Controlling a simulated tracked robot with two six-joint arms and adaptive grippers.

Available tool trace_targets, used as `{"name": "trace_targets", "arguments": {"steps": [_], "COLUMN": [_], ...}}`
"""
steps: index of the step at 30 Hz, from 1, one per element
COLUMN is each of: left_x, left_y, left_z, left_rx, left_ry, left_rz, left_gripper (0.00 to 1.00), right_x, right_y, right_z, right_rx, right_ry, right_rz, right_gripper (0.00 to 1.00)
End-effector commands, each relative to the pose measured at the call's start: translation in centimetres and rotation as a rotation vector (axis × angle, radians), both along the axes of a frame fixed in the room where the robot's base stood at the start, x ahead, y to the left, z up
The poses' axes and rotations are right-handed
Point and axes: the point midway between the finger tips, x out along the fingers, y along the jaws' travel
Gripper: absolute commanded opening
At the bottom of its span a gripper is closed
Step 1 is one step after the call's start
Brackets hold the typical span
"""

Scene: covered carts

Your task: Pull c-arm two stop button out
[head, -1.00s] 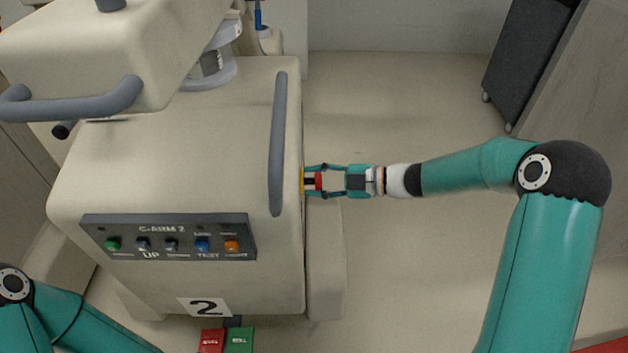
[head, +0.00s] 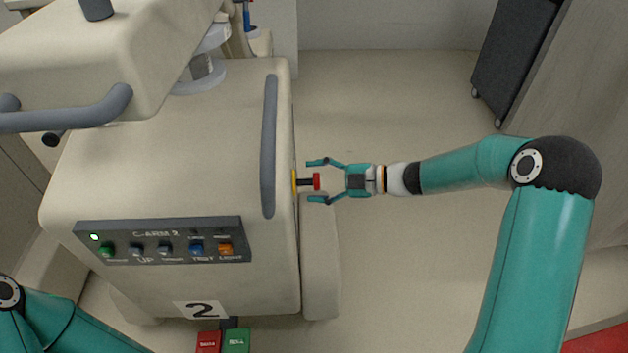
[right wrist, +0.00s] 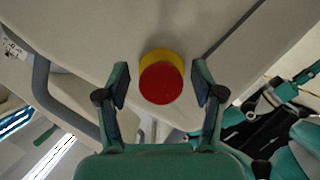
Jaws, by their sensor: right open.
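The C-arm 2 unit (head: 180,150) is a cream cart with a label "2" on its front and a dark control panel (head: 165,241). Its red stop button (head: 316,182) sticks out from a yellow base (head: 295,182) on the right side, with a dark shaft showing between. My right gripper (head: 318,181) is open, with its fingers apart on either side of the red head and not touching it. In the right wrist view the red button (right wrist: 161,83) sits between the two open fingers (right wrist: 160,85). My left arm shows at the lower left; its gripper is out of view.
A grey handle (head: 269,145) runs along the cart's right edge beside the button. Red and green pedals (head: 236,341) lie at the cart's foot. A dark cabinet (head: 515,55) stands at the back right. The floor right of the cart is clear.

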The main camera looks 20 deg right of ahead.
Motion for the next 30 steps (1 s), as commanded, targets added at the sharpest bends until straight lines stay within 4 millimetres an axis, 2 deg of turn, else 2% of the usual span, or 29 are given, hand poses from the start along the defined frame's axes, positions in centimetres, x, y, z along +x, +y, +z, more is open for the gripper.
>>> {"name": "trace_targets", "arguments": {"steps": [5, 15, 21, 30], "left_x": [0.0, 0.0, 0.0, 0.0], "left_y": [0.0, 0.0, 0.0, 0.0], "left_z": [0.0, 0.0, 0.0, 0.0], "left_rx": [0.0, 0.0, 0.0, 0.0], "left_ry": [0.0, 0.0, 0.0, 0.0], "left_rz": [0.0, 0.0, 0.0, 0.0], "left_gripper": [0.0, 0.0, 0.0, 0.0], "right_x": [-0.5, -3.7, -5.3, -6.0], "right_y": [-1.0, -6.3, -8.8, -9.8], "right_z": [0.3, 2.0, 2.8, 3.1], "right_rx": [-0.001, -0.002, -0.001, 0.0], "right_ry": [0.0, -0.001, -0.001, 0.001], "right_rz": [-0.002, -0.005, -0.003, -0.001], "right_gripper": [0.67, 0.67, 0.67, 0.67]}}
